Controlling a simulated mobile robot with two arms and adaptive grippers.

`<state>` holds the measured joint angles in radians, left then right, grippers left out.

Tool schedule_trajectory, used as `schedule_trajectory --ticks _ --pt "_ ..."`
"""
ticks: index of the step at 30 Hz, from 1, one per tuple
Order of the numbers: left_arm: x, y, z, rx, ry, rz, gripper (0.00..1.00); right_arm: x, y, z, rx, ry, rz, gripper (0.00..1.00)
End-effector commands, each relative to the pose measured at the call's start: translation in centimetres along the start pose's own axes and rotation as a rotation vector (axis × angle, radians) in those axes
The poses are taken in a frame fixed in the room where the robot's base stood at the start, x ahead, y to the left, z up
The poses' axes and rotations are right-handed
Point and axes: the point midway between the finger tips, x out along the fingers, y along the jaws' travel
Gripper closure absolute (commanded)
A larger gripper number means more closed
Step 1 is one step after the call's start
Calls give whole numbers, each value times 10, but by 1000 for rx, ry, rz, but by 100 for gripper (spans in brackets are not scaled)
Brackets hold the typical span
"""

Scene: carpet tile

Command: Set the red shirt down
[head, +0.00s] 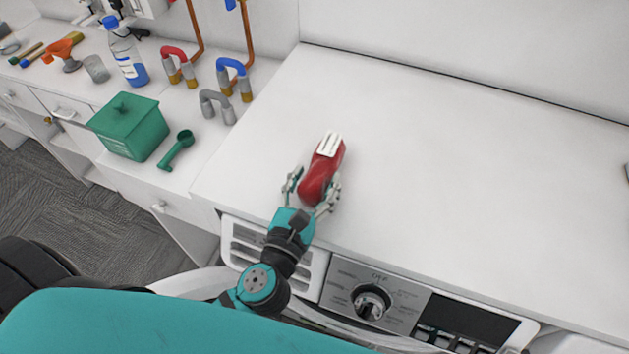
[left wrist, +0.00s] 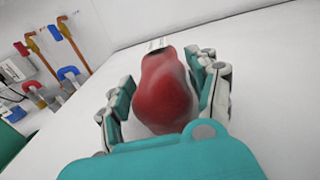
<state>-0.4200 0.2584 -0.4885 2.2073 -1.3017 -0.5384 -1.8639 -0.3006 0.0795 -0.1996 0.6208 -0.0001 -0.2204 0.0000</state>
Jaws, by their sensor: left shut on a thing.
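The red shirt (head: 321,171) is a compact red bundle with a white striped patch at its far end. It is over the front left part of the white washing machine top (head: 430,170). My left gripper (head: 313,186) is shut on the near part of the shirt, one finger on each side. In the left wrist view the shirt (left wrist: 165,95) fills the space between the fingers of the gripper (left wrist: 162,80). I cannot tell whether its underside touches the top. My right gripper is not in view.
A green box (head: 128,126) and a green scoop (head: 176,150) are on the counter to the left. The machine top is clear to the right and behind the shirt. A control panel (head: 372,302) runs below its front edge.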

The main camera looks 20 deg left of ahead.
Motion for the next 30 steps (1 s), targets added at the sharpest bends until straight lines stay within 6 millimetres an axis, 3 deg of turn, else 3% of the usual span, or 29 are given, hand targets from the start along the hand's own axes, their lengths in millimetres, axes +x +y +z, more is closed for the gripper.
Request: schedule_trajectory --ticks 1,2,7,19,30 --pt "0 0 -2 1 0 0 78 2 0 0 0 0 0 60" --pt "0 0 -2 1 0 0 38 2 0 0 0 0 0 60" --pt "0 0 -2 0 0 0 15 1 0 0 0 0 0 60" --pt "-6 0 -2 0 1 -1 15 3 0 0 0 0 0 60" --pt "-80 0 -7 -1 5 0 15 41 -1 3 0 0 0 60"
